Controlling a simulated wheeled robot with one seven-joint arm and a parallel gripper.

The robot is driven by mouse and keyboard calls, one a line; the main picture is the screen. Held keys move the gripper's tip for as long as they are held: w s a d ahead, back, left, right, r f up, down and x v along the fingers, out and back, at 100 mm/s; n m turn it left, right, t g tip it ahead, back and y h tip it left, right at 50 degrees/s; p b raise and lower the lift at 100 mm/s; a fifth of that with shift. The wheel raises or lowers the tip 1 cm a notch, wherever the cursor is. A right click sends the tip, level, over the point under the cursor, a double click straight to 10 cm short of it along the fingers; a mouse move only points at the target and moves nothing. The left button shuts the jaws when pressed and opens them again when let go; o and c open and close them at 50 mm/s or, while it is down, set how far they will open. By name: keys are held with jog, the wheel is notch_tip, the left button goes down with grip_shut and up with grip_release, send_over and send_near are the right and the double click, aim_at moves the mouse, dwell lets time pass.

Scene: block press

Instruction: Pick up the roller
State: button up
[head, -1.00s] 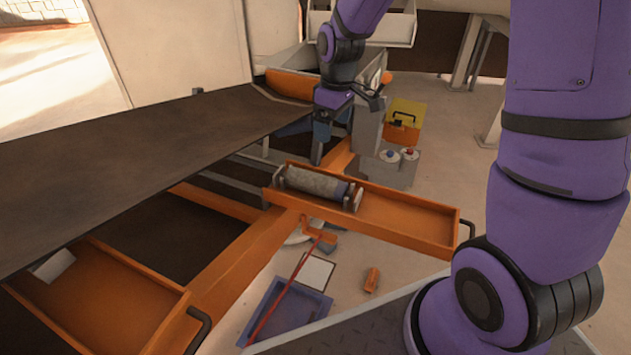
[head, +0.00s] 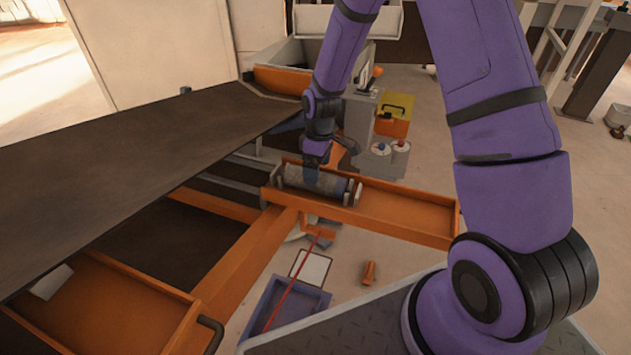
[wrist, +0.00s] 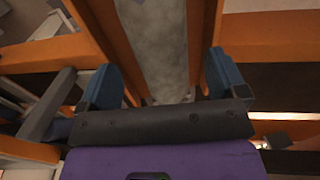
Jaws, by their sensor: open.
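The roller (head: 305,178) is a grey cylinder lying in the left part of an orange tray (head: 410,207), resting between end supports. My gripper (head: 318,172) is right above it, with its fingers pointing down and overlapping the roller's middle in the head view. In the wrist view the roller (wrist: 155,45) runs up the picture between the two blue fingers of my gripper (wrist: 160,85). The fingers are apart, one on each side, with gaps visible beside the roller. How deep the fingertips reach is hard to tell.
A dark conveyor belt (head: 130,155) lies left of the tray. A second orange tray (head: 110,300) is at lower left. A blue bin (head: 287,305) with a red rod stands on the floor below. A control box (head: 384,160) with buttons is behind. The tray's right part is empty.

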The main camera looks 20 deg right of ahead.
jog(key=shift+s+a+f, duration=0.15)
jog(key=shift+s+f, duration=0.05)
jog(key=shift+f, duration=1.1)
jog(key=shift+s+a+f, duration=0.1)
jog(key=shift+s+f, duration=0.05)
jog(key=shift+f, duration=1.15)
jog(key=c, duration=1.4)
